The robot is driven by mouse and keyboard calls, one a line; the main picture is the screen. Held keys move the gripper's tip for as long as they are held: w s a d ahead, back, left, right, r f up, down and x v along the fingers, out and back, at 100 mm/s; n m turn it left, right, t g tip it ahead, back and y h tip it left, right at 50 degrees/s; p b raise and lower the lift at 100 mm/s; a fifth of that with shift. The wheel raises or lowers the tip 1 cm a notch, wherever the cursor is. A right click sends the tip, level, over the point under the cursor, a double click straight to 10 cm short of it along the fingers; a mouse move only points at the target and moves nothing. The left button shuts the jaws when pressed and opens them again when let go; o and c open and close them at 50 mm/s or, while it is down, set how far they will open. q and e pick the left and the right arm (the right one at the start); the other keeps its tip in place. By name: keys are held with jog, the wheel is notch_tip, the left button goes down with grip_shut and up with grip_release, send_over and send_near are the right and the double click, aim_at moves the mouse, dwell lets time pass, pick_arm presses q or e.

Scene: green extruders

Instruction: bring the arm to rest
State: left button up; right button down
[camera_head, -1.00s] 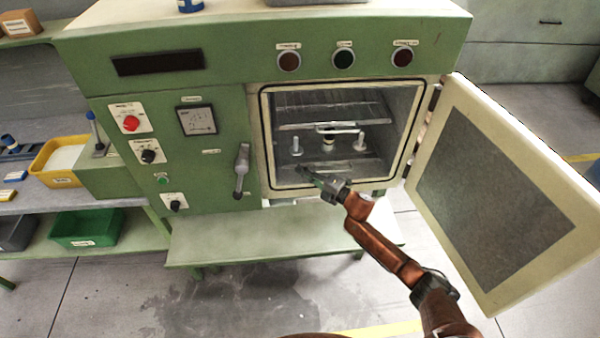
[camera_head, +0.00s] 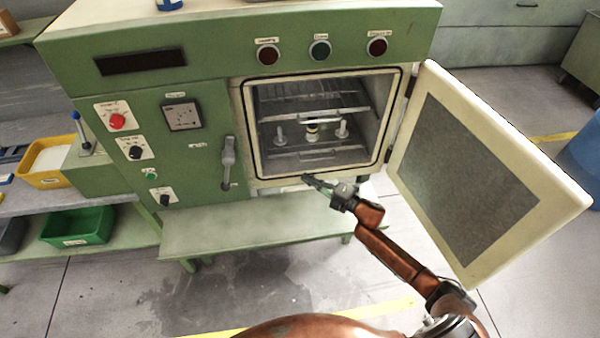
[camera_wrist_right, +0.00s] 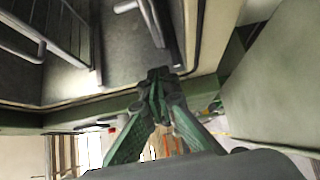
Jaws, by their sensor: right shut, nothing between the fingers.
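My right gripper (camera_head: 308,181) is shut and empty. In the head view it is just in front of the lower edge of the open chamber of the green machine (camera_head: 200,225). In the right wrist view its green fingers (camera_wrist_right: 156,84) meet at the tips, with the chamber opening beyond them. My right arm reaches in from the lower right. My left gripper is not in view.
The chamber door (camera_head: 470,180) stands wide open to the right of my arm. Inside the chamber are a wire rack and several small upright pieces. A yellow bin (camera_head: 45,180) and a green bin (camera_head: 78,240) sit on shelves at left.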

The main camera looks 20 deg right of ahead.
jog(key=shift+s+d, duration=0.3)
